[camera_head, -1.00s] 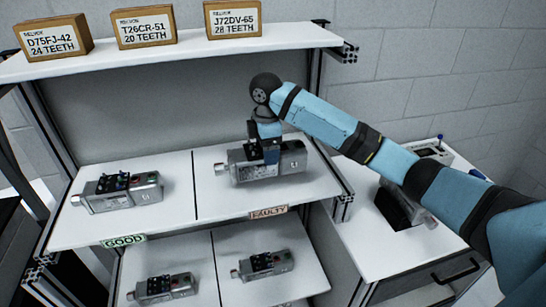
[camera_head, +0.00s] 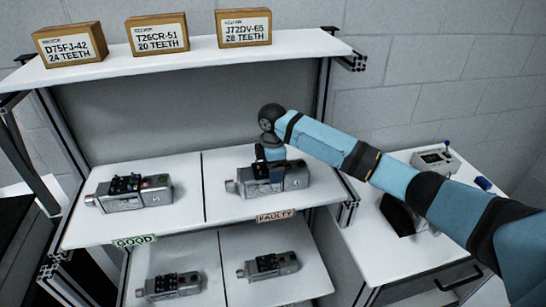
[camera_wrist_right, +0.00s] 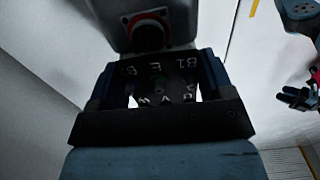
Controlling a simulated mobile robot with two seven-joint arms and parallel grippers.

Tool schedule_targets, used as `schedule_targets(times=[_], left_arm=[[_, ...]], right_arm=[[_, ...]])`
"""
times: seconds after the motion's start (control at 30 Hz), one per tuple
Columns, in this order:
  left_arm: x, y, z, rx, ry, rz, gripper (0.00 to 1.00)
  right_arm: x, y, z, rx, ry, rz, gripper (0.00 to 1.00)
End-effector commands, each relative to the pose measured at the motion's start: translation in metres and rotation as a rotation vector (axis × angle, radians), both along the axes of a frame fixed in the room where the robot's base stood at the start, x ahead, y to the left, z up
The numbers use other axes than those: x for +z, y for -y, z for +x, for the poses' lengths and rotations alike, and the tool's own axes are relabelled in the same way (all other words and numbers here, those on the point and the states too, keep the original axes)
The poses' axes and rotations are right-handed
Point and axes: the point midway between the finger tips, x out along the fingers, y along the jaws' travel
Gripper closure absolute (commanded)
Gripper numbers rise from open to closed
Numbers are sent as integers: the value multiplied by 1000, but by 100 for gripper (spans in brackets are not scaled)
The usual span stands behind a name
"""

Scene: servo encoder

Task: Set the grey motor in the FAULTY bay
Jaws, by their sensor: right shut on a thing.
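The grey motor (camera_head: 295,177) is in the FAULTY bay, the right half of the middle shelf, above the FAULTY label (camera_head: 277,216). It lies lengthwise and looks level, on or very near the shelf surface. My right gripper (camera_head: 270,172) comes down from above and is shut on the motor's middle. In the right wrist view the motor's dark block with white lettering (camera_wrist_right: 158,68) sits between the fingers. The fingers hide part of the motor.
Another grey motor (camera_head: 150,195) lies in the GOOD bay on the left, past a thin dark divider line. Two more motors (camera_head: 170,286) (camera_head: 270,266) lie on the lower shelf. Labelled boxes (camera_head: 157,34) stand on the top shelf. A side table (camera_head: 375,235) holds a device (camera_head: 436,160).

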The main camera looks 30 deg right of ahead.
Motion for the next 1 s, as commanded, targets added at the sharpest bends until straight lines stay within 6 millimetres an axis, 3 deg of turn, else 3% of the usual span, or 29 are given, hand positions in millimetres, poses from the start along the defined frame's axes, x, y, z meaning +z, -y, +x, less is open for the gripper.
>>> schedule_targets(times=[0.37, 0.4, 0.5, 0.83, 1.0], left_arm=[[-4, 2, 6, 22, -8, -14, 57], [-3, 1, 7, 22, -6, -13, 57], [-1, 1, 8, 20, -1, -12, 57], [-1, 2, 5, 18, -2, -14, 57], [-5, 4, 4, 5, 6, -5, 57]], right_arm=[[0, 0, 3, 0, 7, 1, 98], [-3, 0, 2, 0, 2, 0, 21], [-2, 0, 2, 0, 2, 0, 0], [3, 1, 2, 0, 3, 0, 0], [27, 0, 3, 1, 7, 0, 0]])
